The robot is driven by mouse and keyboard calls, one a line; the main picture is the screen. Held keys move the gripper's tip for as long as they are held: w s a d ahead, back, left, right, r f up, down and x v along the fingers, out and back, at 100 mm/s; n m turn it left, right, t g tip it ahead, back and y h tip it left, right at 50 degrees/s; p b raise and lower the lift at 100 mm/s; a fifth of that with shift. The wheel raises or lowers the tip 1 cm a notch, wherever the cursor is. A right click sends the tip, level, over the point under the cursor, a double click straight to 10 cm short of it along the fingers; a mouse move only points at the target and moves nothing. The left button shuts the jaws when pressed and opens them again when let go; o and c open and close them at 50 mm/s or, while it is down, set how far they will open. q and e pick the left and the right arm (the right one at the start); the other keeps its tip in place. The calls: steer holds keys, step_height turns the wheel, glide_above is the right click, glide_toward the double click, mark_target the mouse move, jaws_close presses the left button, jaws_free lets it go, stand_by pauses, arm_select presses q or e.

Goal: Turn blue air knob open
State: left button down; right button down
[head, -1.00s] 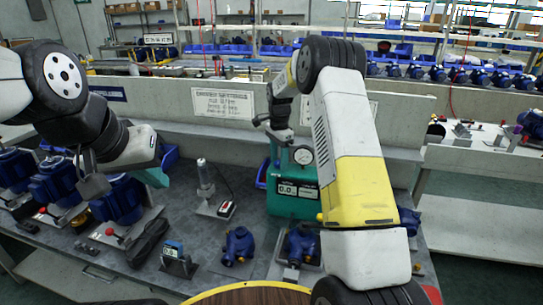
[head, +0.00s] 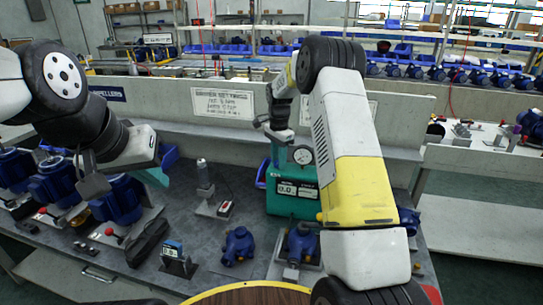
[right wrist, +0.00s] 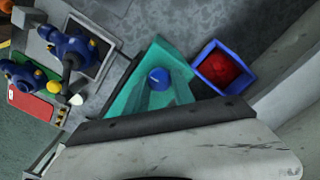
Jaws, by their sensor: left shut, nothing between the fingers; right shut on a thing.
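The blue air knob (right wrist: 158,77) with a pale mark shows in the right wrist view, on the teal test box (right wrist: 128,98). My left gripper (head: 93,186) is shut and empty, above the blue pumps on the left.
Blue pumps (head: 118,203) crowd the left of the bench; smaller blue pumps (head: 238,246) stand in front. A blue bin with red inside (right wrist: 224,68) lies beside the box. A low wall (head: 180,130) runs behind. My right arm hides the bench to the right.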

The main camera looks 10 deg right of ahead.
steer(key=n, duration=0.8)
steer(key=shift+w+n, duration=0.1)
steer(key=shift+n, duration=0.2)
steer(key=n, duration=0.4)
steer(key=shift+n, duration=2.1)
steer(key=c, duration=1.1)
jaws_free()
steer(key=shift+o, duration=0.2)
steer(key=shift+a+r, duration=0.1)
steer(key=shift+r, duration=3.85)
